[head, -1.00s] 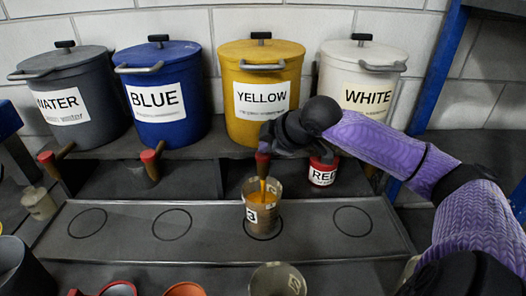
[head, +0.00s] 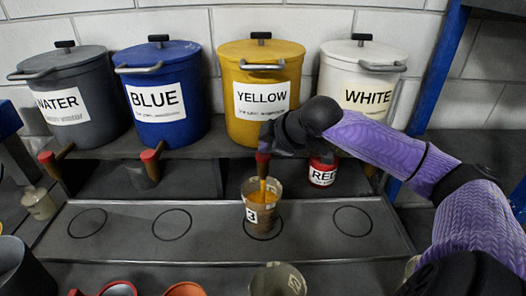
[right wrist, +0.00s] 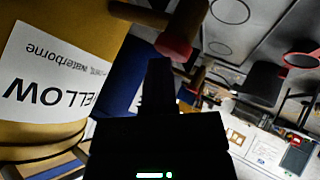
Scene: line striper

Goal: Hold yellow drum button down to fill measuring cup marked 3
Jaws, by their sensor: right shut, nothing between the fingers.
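The yellow drum (head: 262,100) stands on the shelf with its YELLOW label facing me. Its tap has a red button (head: 263,158), which also shows in the right wrist view (right wrist: 174,48). My right gripper (head: 268,138) is shut and empty, with its fingertips at the button; exact contact is hard to tell. An orange-yellow stream (head: 262,188) runs from the tap into the measuring cup marked 3 (head: 252,216). The cup stands upright on a ringed spot under the tap, with orange paint inside. In the right wrist view the shut fingers (right wrist: 158,75) point toward the button. My left gripper is not in view.
The water drum (head: 68,95), blue drum (head: 165,95) and white drum (head: 358,85) stand beside the yellow one. A red can (head: 323,172) sits right of the cup. Another cup (head: 278,280) stands in front. The other ringed spots on the tray (head: 120,240) are empty.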

